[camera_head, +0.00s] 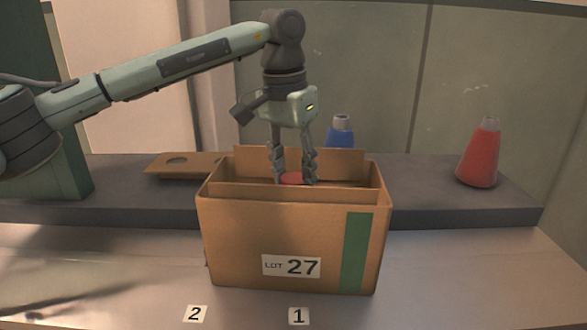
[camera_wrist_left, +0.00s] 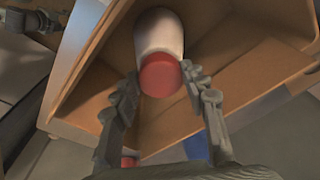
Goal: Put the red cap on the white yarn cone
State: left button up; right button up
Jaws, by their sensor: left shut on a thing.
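The red cap (camera_head: 292,179) is between the fingertips of my left gripper (camera_head: 293,182), inside the mouth of the cardboard box. The gripper is shut on it and points down. In the left wrist view the red cap (camera_wrist_left: 160,75) sits between the fingers of my left gripper (camera_wrist_left: 162,88), in line with the end of the white yarn cone (camera_wrist_left: 160,35). The white cone is in the box, and the front wall hides it from the head view. I cannot tell whether cap and cone touch. My right gripper is not seen.
The open cardboard box (camera_head: 243,240), marked LOT 27, stands on the bench with its walls around my fingers. A blue cone (camera_head: 340,138) stands behind it, a red cone (camera_head: 479,158) on the right. A brown board with a hole (camera_head: 190,165) lies behind left.

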pick_arm(q)
jog(key=o, duration=0.9)
jog(key=shift+f, duration=0.1)
jog(key=r, duration=0.8)
jog(key=s+a+r, duration=0.1)
jog(key=r, duration=0.3)
jog(key=shift+s, duration=0.1)
